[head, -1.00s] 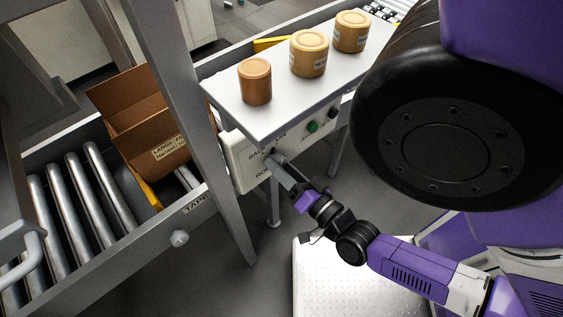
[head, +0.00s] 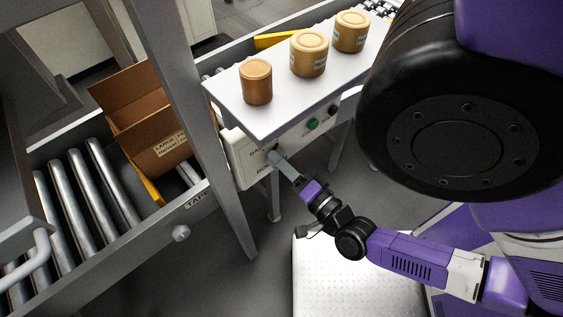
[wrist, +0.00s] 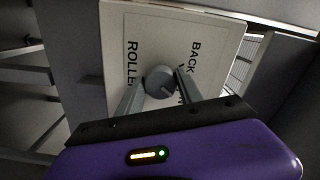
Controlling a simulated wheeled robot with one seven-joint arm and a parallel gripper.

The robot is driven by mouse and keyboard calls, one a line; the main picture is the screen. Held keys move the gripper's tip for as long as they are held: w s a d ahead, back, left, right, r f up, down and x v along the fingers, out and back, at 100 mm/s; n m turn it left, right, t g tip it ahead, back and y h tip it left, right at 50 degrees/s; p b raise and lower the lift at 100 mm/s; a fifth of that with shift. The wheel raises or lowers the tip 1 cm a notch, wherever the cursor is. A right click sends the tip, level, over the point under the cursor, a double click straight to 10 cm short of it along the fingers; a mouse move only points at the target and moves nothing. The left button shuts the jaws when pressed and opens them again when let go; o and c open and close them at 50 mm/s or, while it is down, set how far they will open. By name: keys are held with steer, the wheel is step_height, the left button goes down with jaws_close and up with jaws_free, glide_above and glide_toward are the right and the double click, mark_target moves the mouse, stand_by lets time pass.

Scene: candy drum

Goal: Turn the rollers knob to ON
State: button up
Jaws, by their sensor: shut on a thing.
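The rollers knob (wrist: 160,82) is a round grey knob on a pale control panel (wrist: 215,40) in the wrist view. Labels reading "ROLLE…" and "BACK…" show beside it, partly hidden by my fingers. My gripper (wrist: 158,92) is shut on the knob, one finger on each side. A pointer line shows on the knob's face; which setting it marks I cannot tell. In the head view my gripper (head: 280,160) reaches the panel (head: 242,160) below the white shelf, and the knob is hidden behind the fingers.
A green button (head: 313,124) and a dark button (head: 333,110) sit right of my gripper. Several tan tubs stand on the white shelf (head: 225,95) above. A grey post (head: 190,110), an open carton (head: 150,130) and a roller conveyor (head: 70,200) are on the left.

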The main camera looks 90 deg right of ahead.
steer(key=o, duration=1.4)
steer(key=b+v, duration=0.1)
steer(key=v, duration=0.6)
steer(key=shift+s+a+b, duration=0.25)
steer(key=shift+a+b, duration=0.05)
steer(key=shift+b, duration=0.05)
steer(key=shift+f, duration=0.1)
